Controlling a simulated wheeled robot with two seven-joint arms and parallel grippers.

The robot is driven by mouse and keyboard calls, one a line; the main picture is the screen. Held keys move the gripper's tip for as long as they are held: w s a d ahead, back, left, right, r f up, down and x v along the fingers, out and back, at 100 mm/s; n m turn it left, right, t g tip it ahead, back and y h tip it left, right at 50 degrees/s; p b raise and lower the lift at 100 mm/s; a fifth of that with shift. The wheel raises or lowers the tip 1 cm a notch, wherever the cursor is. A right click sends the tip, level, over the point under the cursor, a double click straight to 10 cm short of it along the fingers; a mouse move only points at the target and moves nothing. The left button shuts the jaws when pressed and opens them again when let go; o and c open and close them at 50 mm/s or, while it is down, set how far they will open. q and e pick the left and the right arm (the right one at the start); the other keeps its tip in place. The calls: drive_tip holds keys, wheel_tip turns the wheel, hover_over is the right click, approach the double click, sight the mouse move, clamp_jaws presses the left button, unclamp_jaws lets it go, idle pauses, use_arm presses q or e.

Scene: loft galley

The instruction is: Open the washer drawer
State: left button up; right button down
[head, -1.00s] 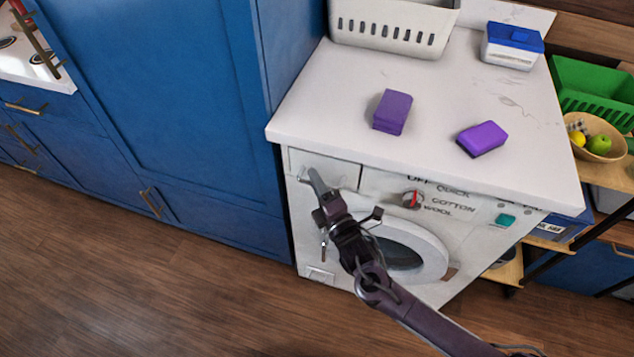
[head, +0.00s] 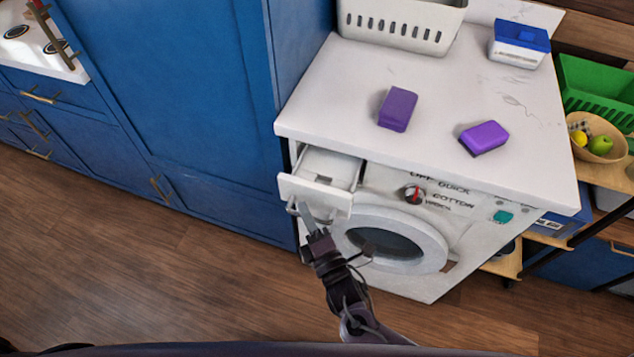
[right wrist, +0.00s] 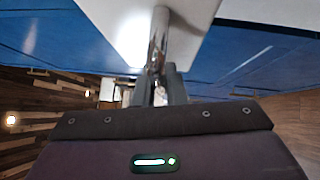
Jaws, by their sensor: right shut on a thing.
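The white washer (head: 412,262) stands under the counter, with a dial, printed labels and a round door on its front. Its drawer (head: 318,194) at the upper left of the front is pulled partway out, and its tray shows from above. My right gripper (head: 305,213) is at the front of the drawer, shut on the drawer handle (head: 292,206). In the right wrist view the gripper (right wrist: 160,88) closes around the metal handle bar (right wrist: 158,40), with the white drawer front (right wrist: 120,25) behind it. My left gripper is not in view.
Two purple sponges (head: 397,109) (head: 484,138), a white basket (head: 400,22) and a blue-lidded box (head: 519,44) are on the countertop (head: 345,90). Blue cabinets (head: 180,90) stand to the left. A shelf with a fruit bowl (head: 600,146) is at right. The wooden floor (head: 150,270) in front is clear.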

drive_tip(key=s, duration=0.1)
drive_tip(key=s+a, duration=0.1)
drive_tip(key=s, duration=0.1)
drive_tip(key=shift+s, duration=0.2)
drive_tip(key=shift+f, duration=0.1)
drive_tip(key=c, duration=1.5)
unclamp_jaws()
drive_tip(key=r+v, duration=0.1)
drive_tip(key=v, duration=0.6)
drive_tip(key=shift+s+d+f+b, duration=0.15)
drive_tip(key=shift+s+f+b, duration=0.15)
drive_tip(key=shift+f, duration=0.2)
